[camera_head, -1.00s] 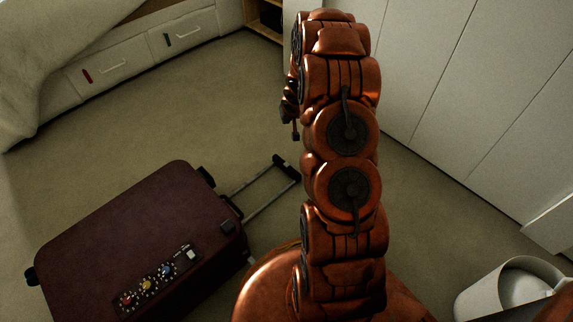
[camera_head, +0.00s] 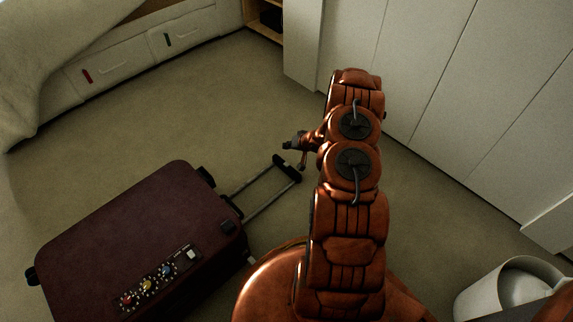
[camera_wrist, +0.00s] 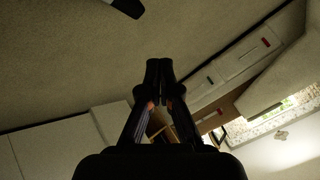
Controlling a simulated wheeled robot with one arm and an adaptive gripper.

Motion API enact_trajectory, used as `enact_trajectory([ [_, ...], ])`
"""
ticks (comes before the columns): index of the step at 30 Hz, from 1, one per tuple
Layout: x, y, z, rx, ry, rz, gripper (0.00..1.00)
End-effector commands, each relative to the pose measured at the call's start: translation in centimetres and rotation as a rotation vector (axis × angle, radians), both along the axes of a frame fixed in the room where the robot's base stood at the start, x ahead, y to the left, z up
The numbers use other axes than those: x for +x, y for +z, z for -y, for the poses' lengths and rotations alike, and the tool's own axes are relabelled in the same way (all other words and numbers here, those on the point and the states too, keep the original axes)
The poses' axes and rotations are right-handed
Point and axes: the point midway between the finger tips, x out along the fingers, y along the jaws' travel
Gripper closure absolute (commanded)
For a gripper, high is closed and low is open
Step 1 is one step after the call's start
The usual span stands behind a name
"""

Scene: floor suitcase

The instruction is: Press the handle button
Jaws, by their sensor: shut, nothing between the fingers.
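A dark maroon suitcase (camera_head: 130,235) lies flat on the floor at the lower left of the head view. Its telescopic handle is pulled out to the right, with two metal rails and a black grip (camera_head: 288,168) at the end. I cannot make out the button on the grip. My gripper (camera_head: 290,145) shows small and dark just above the grip in the head view; I cannot tell whether they touch there. In the wrist view my gripper (camera_wrist: 159,66) is shut and empty. A dark rounded piece (camera_wrist: 126,5), perhaps the grip's end, shows at the top edge, apart from the fingertips.
The suitcase carries a panel of coloured dials (camera_head: 150,284). A white bin (camera_head: 508,290) stands at the lower right. White cabinets (camera_head: 440,90) line the right, and a bed with drawers (camera_head: 115,65) the upper left. The carpet between is clear.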

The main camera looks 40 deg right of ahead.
Motion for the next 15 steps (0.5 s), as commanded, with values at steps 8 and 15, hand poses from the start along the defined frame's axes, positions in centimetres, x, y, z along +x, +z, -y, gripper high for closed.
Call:
enact_trajectory([
  [8,0.0,-0.2,0.0,-0.001,0.0,0.0,1.0],
  [15,0.0,-1.7,0.0,-0.001,0.001,-0.001,1.0],
])
